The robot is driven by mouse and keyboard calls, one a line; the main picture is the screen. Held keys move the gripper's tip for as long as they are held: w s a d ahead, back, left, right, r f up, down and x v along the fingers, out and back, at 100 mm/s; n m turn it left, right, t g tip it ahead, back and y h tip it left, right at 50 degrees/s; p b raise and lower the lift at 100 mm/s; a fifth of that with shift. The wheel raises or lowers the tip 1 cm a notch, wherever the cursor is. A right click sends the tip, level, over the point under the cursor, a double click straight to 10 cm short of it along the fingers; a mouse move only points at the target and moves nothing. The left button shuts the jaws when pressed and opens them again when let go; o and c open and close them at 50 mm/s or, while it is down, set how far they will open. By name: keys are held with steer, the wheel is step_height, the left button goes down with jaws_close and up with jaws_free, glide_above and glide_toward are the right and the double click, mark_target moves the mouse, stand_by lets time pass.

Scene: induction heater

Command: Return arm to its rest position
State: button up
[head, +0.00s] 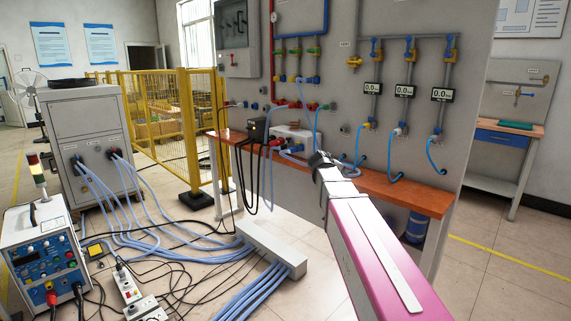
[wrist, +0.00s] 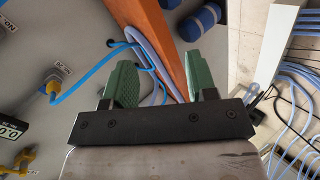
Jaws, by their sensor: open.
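My gripper (wrist: 158,78) shows in the wrist view with its two green fingers apart and nothing held between them. The orange-brown bench edge (wrist: 165,40) and light-blue hoses lie beyond the fingers. In the head view my pink and white arm reaches from the lower right toward the bench (head: 375,187). The arm's dark far end is in front of the bench, and the fingers cannot be made out there.
A grey panel (head: 345,50) with pipes, gauges and blue hoses stands behind the bench. A blue cylinder (head: 416,228) is under it. At left are a grey cabinet (head: 75,135), a control unit (head: 40,262), and cables across the floor. Open floor (head: 505,270) lies at right.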

steer(key=s+a+f+m+g+y, duration=0.1)
steer(key=s+f+m+g+y, duration=0.2)
steer(key=s+f, duration=1)
steer(key=s+a+f+m+g+y, duration=0.2)
steer(key=s+f+m+g+y, duration=0.1)
steer(key=s+f, duration=1)
step_height(320, 180, down, 3)
steer(key=shift+s+r+m+g+y, duration=0.2)
steer(key=shift+m+g+y, duration=0.1)
steer(key=shift+g+y, duration=0.45)
steer(key=shift+w+a, duration=0.1)
